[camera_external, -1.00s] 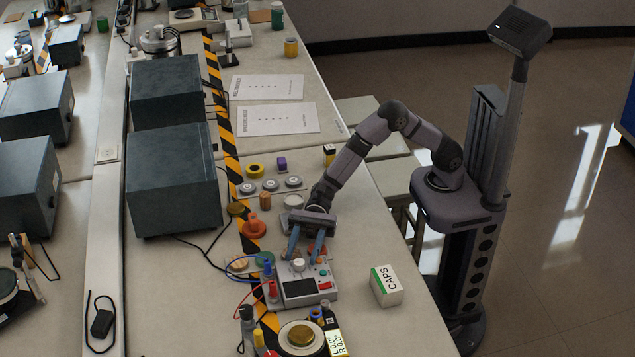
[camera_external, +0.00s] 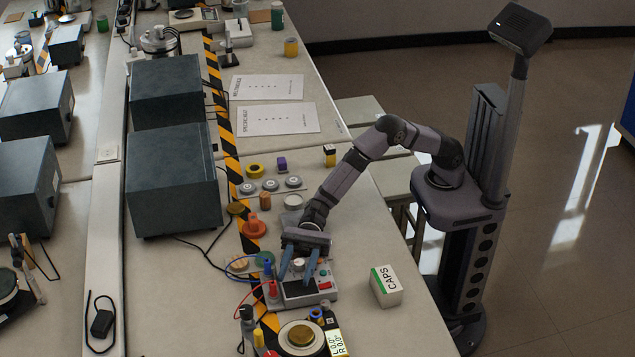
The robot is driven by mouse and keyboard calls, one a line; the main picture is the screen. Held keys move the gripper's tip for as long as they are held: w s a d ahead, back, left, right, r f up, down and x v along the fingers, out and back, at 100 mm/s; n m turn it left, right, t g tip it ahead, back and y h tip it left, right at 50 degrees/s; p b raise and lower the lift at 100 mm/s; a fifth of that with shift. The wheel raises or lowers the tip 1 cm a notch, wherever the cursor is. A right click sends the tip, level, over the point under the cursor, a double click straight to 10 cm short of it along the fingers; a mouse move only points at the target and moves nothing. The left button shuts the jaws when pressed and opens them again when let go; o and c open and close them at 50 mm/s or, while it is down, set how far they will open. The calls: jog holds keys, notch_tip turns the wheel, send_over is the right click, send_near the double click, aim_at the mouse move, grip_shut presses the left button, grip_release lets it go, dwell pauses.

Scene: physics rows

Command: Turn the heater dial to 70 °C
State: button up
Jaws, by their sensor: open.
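The grey control box (camera_external: 328,272) sits at the front of the bench, with a dark display (camera_external: 298,290) and a red switch on its face. Its pale round dial (camera_external: 298,265) shows between my fingers and is partly covered. I cannot read its setting or any scale at this size. My gripper (camera_external: 295,280) is open and points down over the box, with its two blue fingers on either side of the dial. I cannot tell whether the fingers touch it.
A round-topped device with a brass-coloured disc (camera_external: 301,335) stands in front of the box. A CAPS carton (camera_external: 387,286) stands to the right. Red and blue leads run at the box's left. An orange knob-shaped item (camera_external: 253,227) and a large dark cabinet (camera_external: 172,180) are behind left.

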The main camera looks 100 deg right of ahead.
grip_shut()
dwell(1.1)
grip_release()
jog(key=shift+d, duration=0.15)
jog(key=shift+b+v, duration=0.4)
jog(key=shift+v, duration=3.2)
jog(key=shift+s, duration=0.1)
